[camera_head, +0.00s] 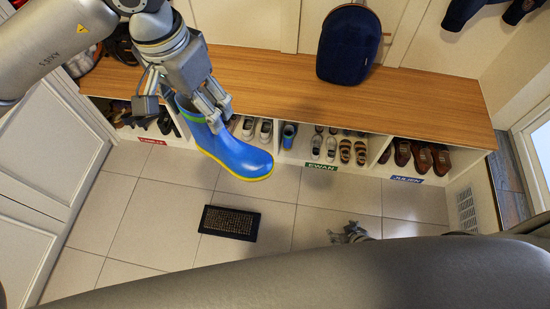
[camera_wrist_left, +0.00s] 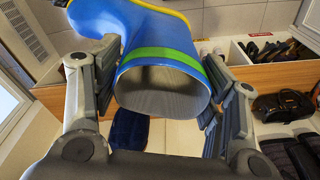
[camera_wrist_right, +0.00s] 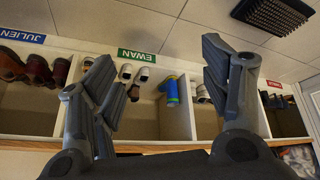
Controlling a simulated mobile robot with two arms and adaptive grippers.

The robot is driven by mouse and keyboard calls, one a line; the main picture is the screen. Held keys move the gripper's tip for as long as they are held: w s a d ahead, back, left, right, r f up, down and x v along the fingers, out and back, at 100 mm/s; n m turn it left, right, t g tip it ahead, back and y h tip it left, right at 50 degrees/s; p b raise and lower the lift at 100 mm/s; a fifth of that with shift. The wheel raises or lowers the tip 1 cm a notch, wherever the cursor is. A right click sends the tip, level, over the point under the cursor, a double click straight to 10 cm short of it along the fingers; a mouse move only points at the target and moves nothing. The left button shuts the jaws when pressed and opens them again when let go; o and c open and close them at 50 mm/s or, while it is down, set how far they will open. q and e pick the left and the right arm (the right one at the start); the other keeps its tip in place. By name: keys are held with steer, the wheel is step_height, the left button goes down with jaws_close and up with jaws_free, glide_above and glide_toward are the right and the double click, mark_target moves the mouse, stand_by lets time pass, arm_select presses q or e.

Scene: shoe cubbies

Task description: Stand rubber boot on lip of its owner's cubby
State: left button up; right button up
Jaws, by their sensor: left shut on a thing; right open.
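My left gripper (camera_head: 212,106) is shut on a blue rubber boot (camera_head: 237,150) with a green band and yellow sole edge. It holds the boot by the shaft, toe pointing right, in front of the cubbies. In the left wrist view the boot's open top (camera_wrist_left: 162,88) faces the camera between the fingers. A matching blue boot (camera_head: 289,135) stands at the left end of the cubby with the green EWAN label (camera_head: 321,167); it also shows in the right wrist view (camera_wrist_right: 172,92). My right gripper (camera_head: 350,233) is open and empty, low over the floor tiles.
White sneakers (camera_head: 256,129) sit left of Ewan's cubby. Ewan's cubby also holds light shoes and brown sandals (camera_head: 353,151). Brown shoes (camera_head: 420,156) are in the JULIEN (camera_head: 405,179) cubby. A navy backpack (camera_head: 349,45) stands on the wooden bench top (camera_head: 270,78).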

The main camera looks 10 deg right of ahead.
steer(key=w+r+t, duration=0.2)
steer(key=w+r, duration=0.5)
steer(key=w, duration=0.2)
steer(key=w+a+r+n+t+y, duration=0.1)
steer(key=w+a+r+y, duration=0.2)
steer(key=r, duration=0.5)
steer(key=w+a+r+n+t+y, duration=0.1)
steer(key=w+a+r+t, duration=0.15)
steer(key=w+r, duration=0.45)
steer(key=w+a+r+t+y, duration=0.1)
steer(key=w+a+r+y, duration=0.15)
steer(key=r, duration=0.75)
steer(key=s+a+r+n+y, duration=0.1)
steer(key=s+a+r+y, duration=0.15)
steer(key=a+r, duration=0.4)
steer(key=s+a+r+n+y, duration=0.2)
steer(key=s+a+r, duration=0.1)
steer(key=r, duration=0.6)
steer(key=n+g+y, duration=0.1)
steer(key=n+y, duration=0.2)
glide_toward(217, 138)
steer(key=x, duration=0.3)
steer(key=f+x, duration=0.1)
steer(key=x, duration=0.7)
steer(key=shift+w+d+f, duration=0.25)
steer(key=shift+w+f, duration=0.1)
steer(key=shift+c, duration=0.2)
